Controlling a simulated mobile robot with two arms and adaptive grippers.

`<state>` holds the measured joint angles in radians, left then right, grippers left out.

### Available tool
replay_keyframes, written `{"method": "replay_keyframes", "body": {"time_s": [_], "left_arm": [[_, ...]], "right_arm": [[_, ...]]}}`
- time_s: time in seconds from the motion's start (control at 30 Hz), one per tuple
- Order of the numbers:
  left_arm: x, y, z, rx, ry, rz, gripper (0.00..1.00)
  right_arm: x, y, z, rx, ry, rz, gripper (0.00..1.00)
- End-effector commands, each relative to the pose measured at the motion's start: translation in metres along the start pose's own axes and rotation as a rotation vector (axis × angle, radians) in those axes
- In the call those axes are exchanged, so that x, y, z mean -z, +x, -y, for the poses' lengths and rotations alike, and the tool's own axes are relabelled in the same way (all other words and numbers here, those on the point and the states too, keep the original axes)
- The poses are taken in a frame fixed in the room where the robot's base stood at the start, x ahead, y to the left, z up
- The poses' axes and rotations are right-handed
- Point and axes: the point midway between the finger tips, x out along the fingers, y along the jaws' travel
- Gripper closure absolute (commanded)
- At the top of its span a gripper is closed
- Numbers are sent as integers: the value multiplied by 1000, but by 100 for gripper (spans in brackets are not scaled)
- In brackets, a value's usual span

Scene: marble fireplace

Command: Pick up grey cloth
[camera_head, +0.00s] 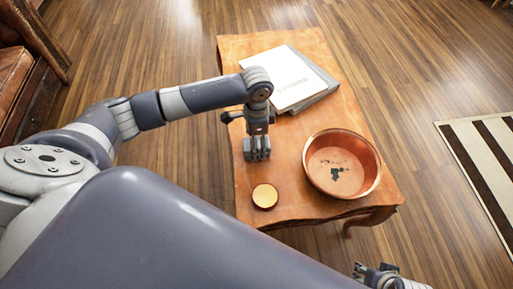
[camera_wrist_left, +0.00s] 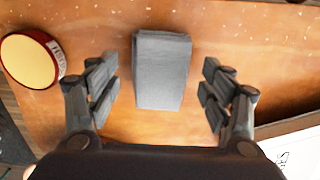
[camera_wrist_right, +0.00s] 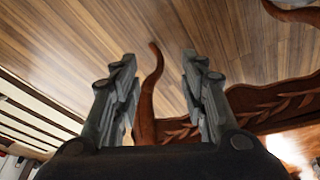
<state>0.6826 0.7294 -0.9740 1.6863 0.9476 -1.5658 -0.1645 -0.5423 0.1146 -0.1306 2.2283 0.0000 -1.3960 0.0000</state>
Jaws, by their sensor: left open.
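The grey cloth (camera_wrist_left: 162,72) is a folded block on the wooden table, seen in the left wrist view between the two fingers of my left gripper (camera_wrist_left: 160,90). The fingers are spread wide and apart from the cloth. In the head view my left gripper (camera_head: 257,150) points down over the table's left part and hides the cloth or most of it. My right gripper (camera_wrist_right: 160,95) is open and empty in the right wrist view, beside a carved table leg. In the head view it shows at the bottom edge (camera_head: 385,276).
On the wooden table (camera_head: 240,190) stand a copper bowl (camera_head: 375,178) with dark bits inside, a small round gold-lidded tin (camera_head: 265,196), and a white-topped book or folder stack (camera_head: 290,78). A brown leather chair (camera_head: 14,80) is at left. A striped rug (camera_head: 485,150) lies at right.

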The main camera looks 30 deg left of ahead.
Motion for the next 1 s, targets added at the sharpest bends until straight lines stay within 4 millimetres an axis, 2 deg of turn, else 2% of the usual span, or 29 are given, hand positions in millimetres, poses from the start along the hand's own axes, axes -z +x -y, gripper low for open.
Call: {"method": "replay_keyframes", "body": {"time_s": [0.1,0.37,0.4,0.6,1.0], "left_arm": [[0,7,0,1,0,-1,27],[0,8,0,1,0,-1,27],[0,8,0,1,0,-1,29],[0,8,0,1,0,-1,72],[0,6,0,0,0,-1,73]], "right_arm": [[1,-7,0,-1,0,-4,60],[1,-10,-1,-1,1,-4,60],[1,-10,-1,-1,1,-4,60],[1,-10,-1,-1,1,-4,60],[1,-10,-1,-1,1,-4,60]]}}
